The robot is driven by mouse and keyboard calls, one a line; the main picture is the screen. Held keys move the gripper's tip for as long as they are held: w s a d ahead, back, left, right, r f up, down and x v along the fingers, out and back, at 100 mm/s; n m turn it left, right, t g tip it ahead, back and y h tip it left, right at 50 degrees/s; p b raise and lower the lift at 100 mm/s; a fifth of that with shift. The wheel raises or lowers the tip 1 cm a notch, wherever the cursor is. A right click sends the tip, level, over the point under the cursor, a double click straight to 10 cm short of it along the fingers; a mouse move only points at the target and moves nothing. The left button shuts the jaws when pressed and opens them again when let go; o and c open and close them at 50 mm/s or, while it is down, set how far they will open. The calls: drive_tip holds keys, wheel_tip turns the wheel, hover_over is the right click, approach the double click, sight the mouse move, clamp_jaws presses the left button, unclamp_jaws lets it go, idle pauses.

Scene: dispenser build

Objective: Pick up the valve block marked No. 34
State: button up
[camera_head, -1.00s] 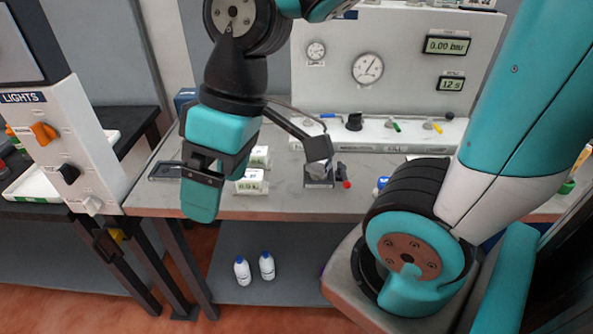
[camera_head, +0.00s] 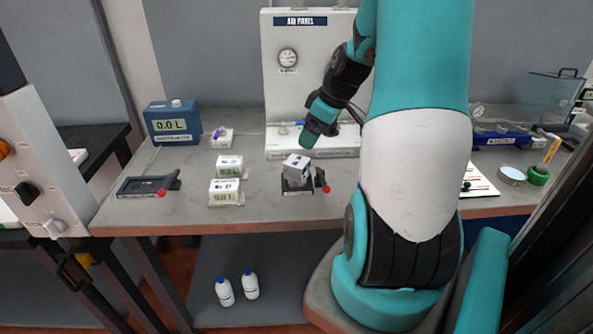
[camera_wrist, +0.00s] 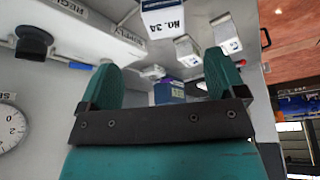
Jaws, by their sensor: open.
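The valve block marked No. 34 shows in the wrist view (camera_wrist: 163,20) at the top, beyond my fingertips, its label facing the camera. In the head view a small grey block (camera_head: 297,163), apparently the same one, sits tilted on a dark stand (camera_head: 299,187) on the bench; its label cannot be read there. My gripper (camera_head: 310,136) is above and behind the block, apart from it. In the wrist view my gripper (camera_wrist: 162,78) has its two teal fingers spread with nothing held between them.
Two white units with displays (camera_head: 226,190) stand left of the stand. A dark empty holder (camera_head: 147,187) lies further left. A blue meter (camera_head: 172,122) stands behind. The white air panel (camera_head: 308,70) rises behind my gripper. Bare bench lies around the stand.

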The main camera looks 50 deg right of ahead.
sight(298, 160)
drive_tip(key=p+x, duration=0.1)
drive_tip(key=x, duration=0.7)
drive_tip(key=shift+a+f, duration=0.1)
drive_tip(key=shift+f, duration=0.05)
drive_tip(key=p+x, duration=0.1)
drive_tip(key=x, duration=0.3)
drive_tip(key=shift+a+p, duration=0.25)
drive_tip(key=shift+p, duration=0.1)
drive_tip(key=shift+w+f, duration=0.25)
drive_tip(key=shift+f, duration=0.25)
drive_tip(key=c, duration=1.3)
drive_tip(key=shift+c, duration=0.9)
drive_tip(key=shift+r, duration=0.15)
